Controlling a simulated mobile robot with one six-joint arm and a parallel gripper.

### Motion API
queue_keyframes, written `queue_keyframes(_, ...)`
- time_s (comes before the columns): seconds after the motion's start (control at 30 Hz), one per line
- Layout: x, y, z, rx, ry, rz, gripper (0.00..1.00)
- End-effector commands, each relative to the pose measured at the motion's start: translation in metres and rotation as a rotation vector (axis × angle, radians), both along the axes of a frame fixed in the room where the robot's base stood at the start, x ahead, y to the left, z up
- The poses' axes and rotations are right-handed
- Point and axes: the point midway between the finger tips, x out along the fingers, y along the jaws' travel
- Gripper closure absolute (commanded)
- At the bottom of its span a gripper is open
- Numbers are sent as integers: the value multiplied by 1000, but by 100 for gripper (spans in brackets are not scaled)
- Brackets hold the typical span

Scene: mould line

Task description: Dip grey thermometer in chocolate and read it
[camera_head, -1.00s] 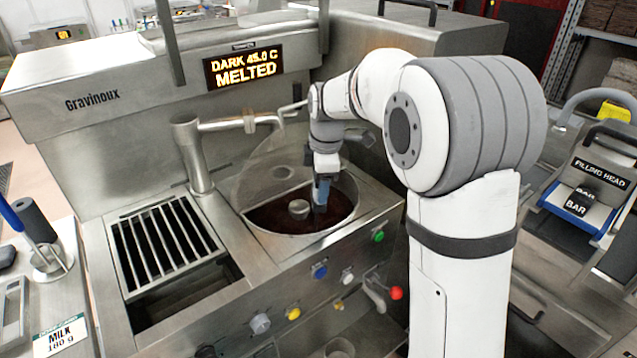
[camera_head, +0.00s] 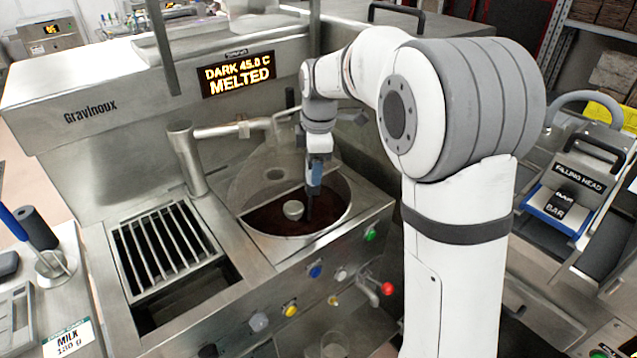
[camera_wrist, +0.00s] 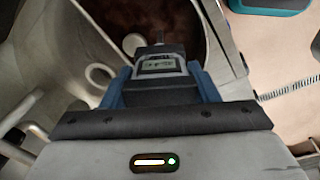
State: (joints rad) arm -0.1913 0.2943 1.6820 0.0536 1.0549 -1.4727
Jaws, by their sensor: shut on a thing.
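The grey thermometer (camera_wrist: 158,80) is held between the blue fingers of my gripper (camera_wrist: 160,88) in the wrist view. Its small display faces the wrist camera, but I cannot read the digits. In the head view my gripper (camera_head: 314,178) is over the round tank, with a dark thin part of the thermometer (camera_head: 309,208) pointing down toward the chocolate. Dark chocolate (camera_head: 270,216) lies in the steel tank (camera_head: 343,222). I cannot tell how deep the tip is. The machine's display (camera_head: 240,74) reads DARK 45.0 C MELTED, its last digit somewhat unclear.
A clear half-cover (camera_head: 262,178) lies over the tank's back part, and a round hub (camera_head: 292,210) stands in its middle. A pipe spout (camera_head: 225,130) is behind left. A grate (camera_head: 165,245) is left. Knobs and a red-tipped lever (camera_head: 387,288) line the front.

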Motion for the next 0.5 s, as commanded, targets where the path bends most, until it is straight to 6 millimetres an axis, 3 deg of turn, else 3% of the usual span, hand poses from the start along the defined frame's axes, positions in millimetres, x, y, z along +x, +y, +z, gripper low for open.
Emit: queue_keyframes(0.5,0,0,56,0,-1,0,69)
